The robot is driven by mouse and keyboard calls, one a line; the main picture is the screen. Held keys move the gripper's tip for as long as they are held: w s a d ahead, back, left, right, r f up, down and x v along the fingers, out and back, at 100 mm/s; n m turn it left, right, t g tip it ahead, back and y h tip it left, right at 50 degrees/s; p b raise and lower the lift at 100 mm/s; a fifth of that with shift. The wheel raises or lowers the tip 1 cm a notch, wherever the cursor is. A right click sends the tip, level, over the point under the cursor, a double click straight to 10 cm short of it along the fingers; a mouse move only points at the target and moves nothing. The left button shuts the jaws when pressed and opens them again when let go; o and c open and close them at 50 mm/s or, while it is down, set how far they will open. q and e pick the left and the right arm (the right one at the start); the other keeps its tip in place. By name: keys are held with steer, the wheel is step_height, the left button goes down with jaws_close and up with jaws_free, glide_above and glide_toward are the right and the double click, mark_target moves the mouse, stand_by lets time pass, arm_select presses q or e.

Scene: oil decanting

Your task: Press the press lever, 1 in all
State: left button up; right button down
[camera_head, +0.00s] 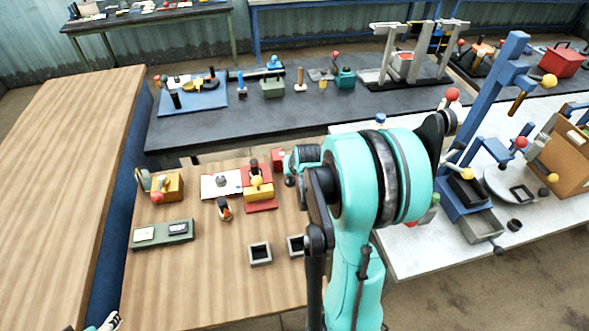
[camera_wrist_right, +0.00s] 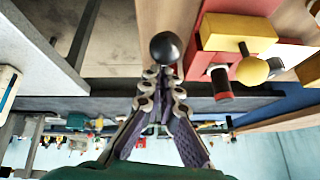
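My right gripper (camera_wrist_right: 165,76) has its fingertips drawn together at a round black knob (camera_wrist_right: 166,47), which looks like the end of a lever. The knob sits just beyond the tips; I cannot tell whether they touch. A red-based device with a yellow block (camera_wrist_right: 239,32) and a yellow ball (camera_wrist_right: 252,70) is beside it in the wrist view. The same red device (camera_head: 261,204) is on the wooden table in the head view, left of my right arm. My teal right arm hides much there. Only a small part of my left gripper (camera_head: 112,321) shows at the bottom left.
The wooden table (camera_head: 200,285) holds a green tray (camera_head: 163,234), a yellow device with a red ball (camera_head: 168,186) and small dark-topped square boxes (camera_head: 259,253). A blue stand (camera_head: 490,95) with ball-ended levers is on the white table at right. A dark bench (camera_head: 300,118) lies behind.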

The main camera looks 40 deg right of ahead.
steer(key=v, duration=1.2)
stand_by(0.6)
steer(key=s+a+f+n+y+b, duration=0.1)
steer(key=s+a+n, duration=0.1)
steer(key=a, duration=0.6)
steer(key=s+a+f+n+y+b, duration=0.1)
steer(key=s+a+n, duration=0.1)
steer(key=a, duration=0.6)
steer(key=s+a+f+n+t+b, duration=0.1)
steer(key=s+a+n+b, duration=0.1)
steer(key=a, duration=0.5)
steer(key=shift+s+a+n+y, duration=0.4)
steer(key=shift+s+n, duration=0.05)
steer(key=shift+n, duration=0.45)
